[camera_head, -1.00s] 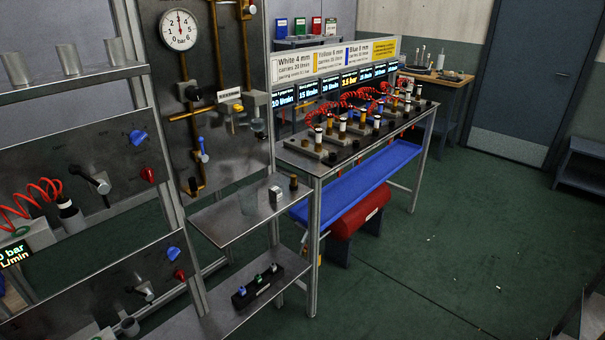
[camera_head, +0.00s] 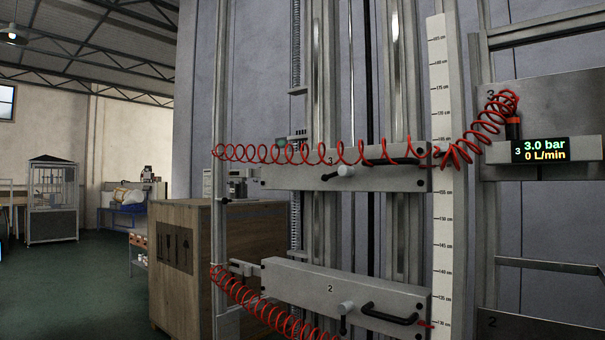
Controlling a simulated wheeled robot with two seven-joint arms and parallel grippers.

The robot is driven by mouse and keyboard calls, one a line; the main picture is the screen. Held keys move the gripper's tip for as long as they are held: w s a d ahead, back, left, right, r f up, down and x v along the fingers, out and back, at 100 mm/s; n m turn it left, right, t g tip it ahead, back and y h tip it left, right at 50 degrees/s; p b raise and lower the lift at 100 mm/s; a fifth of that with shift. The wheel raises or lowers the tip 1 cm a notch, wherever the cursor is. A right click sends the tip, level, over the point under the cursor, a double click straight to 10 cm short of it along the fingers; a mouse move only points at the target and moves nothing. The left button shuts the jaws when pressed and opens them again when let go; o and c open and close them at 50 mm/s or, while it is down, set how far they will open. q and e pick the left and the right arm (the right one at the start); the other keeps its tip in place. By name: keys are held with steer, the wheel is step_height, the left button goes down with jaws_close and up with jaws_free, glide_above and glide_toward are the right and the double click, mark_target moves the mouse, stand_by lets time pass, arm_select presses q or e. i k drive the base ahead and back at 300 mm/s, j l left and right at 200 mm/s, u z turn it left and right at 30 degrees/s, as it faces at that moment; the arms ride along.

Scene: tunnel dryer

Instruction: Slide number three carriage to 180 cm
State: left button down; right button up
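The number three carriage (camera_head: 290,177) is a grey horizontal plate marked 3 on the vertical rails. It has a clamp knob with a black lever (camera_head: 342,172) and a black bar handle (camera_head: 391,161). A white centimetre scale (camera_head: 441,90) stands at its right end. The carriage's right end is level with roughly the 160 to 165 cm part, well below the 180 mark. A red coiled hose (camera_head: 300,152) runs across its top and hides the exact reading. Neither of my grippers is in view.
Below is the number two carriage (camera_head: 290,285), near 130 cm, with its own handle and red hose. A panel marked 3 (camera_head: 550,100) at the right has a display (camera_head: 541,149) reading 3.0 bar and 0 L/min. A wooden crate (camera_head: 185,270) stands left; open floor lies beyond.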

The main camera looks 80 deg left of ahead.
mark_target(412, 175)
steer(key=u, duration=2.7)
